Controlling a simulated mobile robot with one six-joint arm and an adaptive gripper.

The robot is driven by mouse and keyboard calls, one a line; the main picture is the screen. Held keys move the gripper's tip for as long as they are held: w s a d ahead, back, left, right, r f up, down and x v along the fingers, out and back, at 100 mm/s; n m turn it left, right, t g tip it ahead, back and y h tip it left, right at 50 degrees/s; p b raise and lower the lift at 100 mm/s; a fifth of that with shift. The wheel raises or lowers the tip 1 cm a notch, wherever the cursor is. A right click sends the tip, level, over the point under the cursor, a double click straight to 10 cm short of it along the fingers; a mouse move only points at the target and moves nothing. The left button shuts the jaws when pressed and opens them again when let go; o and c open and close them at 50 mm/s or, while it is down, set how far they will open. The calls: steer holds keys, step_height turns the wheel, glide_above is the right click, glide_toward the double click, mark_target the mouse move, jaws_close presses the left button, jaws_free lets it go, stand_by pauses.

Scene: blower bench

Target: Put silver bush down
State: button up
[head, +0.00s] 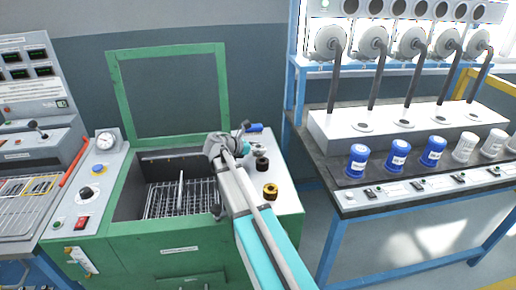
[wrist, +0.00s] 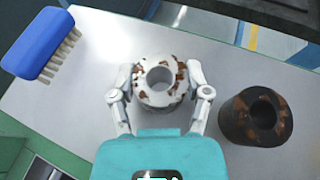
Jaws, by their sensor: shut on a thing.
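The silver bush (wrist: 143,97) is a pale ring with rusty brown patches and a round hole, in the middle of the wrist view. My gripper (wrist: 160,82) is shut on it, one finger at each side. The bush is over the light grey worktop (wrist: 75,110); I cannot tell whether it touches it. In the head view my gripper (head: 241,138) is above the right side of the green washer cabinet, and my arm hides most of what it holds.
A dark rusty bush (wrist: 235,125) stands close to the right of my gripper; it also shows in the head view (head: 262,164). A brass-coloured bush (head: 270,192) stands nearer the front. A blue brush (wrist: 38,45) lies at the left of the wrist view. The open basin (head: 165,200) holds a wire rack.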

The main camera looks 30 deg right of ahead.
steer(key=shift+f, duration=0.2)
steer(key=o, duration=1.3)
steer(key=shift+r, duration=0.1)
steer(key=shift+o, duration=0.2)
steer(key=shift+r, duration=0.15)
steer(key=shift+r+p, duration=0.15)
steer(key=shift+p, duration=0.15)
steer(key=p+v, duration=0.4)
steer(key=v, duration=0.6)
steer(key=shift+a+r, duration=0.1)
steer(key=shift+a, duration=0.1)
steer(key=shift+a+r, duration=0.2)
steer(key=shift+a, duration=0.5)
steer(key=shift+o, duration=0.2)
